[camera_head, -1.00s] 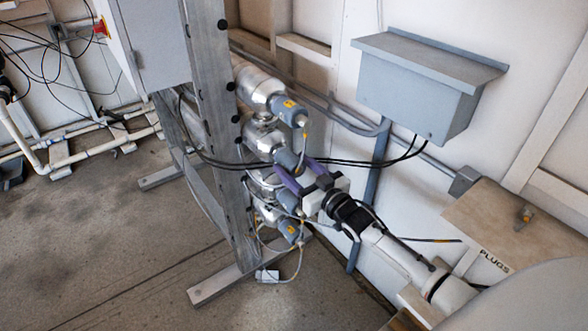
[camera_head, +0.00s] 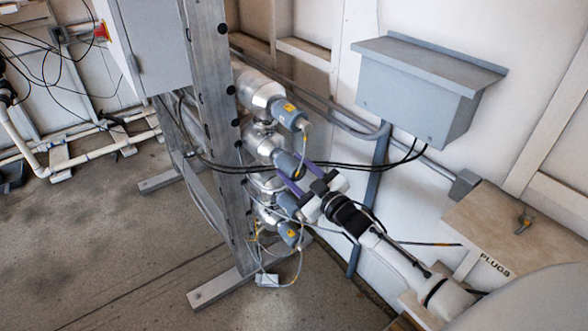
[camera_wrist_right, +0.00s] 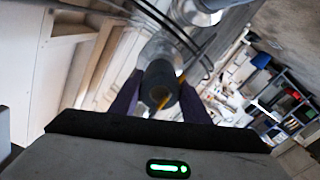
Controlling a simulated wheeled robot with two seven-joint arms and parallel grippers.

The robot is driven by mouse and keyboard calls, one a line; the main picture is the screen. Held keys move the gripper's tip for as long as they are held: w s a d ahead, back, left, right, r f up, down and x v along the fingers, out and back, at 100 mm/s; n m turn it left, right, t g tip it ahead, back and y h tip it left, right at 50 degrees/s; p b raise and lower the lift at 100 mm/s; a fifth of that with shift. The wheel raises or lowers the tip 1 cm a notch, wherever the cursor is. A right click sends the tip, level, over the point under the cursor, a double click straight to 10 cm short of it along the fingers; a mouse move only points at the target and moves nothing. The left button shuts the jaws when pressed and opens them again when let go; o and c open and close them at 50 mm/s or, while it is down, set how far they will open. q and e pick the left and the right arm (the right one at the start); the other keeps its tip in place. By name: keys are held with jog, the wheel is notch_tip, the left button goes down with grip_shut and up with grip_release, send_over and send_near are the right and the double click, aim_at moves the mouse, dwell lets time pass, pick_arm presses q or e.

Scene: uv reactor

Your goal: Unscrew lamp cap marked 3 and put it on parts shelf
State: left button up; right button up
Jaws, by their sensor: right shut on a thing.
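My right gripper (camera_head: 300,181) reaches in from the right, its purple fingers around a grey lamp cap (camera_head: 286,160) at the second silver lamp end from the top. In the right wrist view the cap (camera_wrist_right: 160,82) sits between the fingers, in line with the silver end behind it, with a yellow mark on its side. I cannot read its number or see any gap between cap and lamp end. A wooden shelf (camera_head: 470,215) lettered PLUGS is at the right; I cannot tell if it is the parts shelf. My left gripper is out of view.
Another capped lamp end (camera_head: 288,113) is above, and others (camera_head: 288,235) are below, with loose cables close by. A metal upright (camera_head: 215,130) stands just left. A grey box (camera_head: 415,90) hangs on the wall behind. A small brass-coloured part (camera_head: 524,221) lies on the wooden shelf.

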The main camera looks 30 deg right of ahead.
jog(key=n, duration=0.4)
jog(key=shift+b, duration=0.3)
jog(key=shift+n, duration=0.8)
jog(key=shift+n+b, duration=0.3)
jog(key=shift+n, duration=0.5)
jog(key=n, duration=0.2)
jog(key=shift+n+b, duration=0.3)
jog(key=shift+b, duration=0.05)
jog(key=shift+n, duration=0.5)
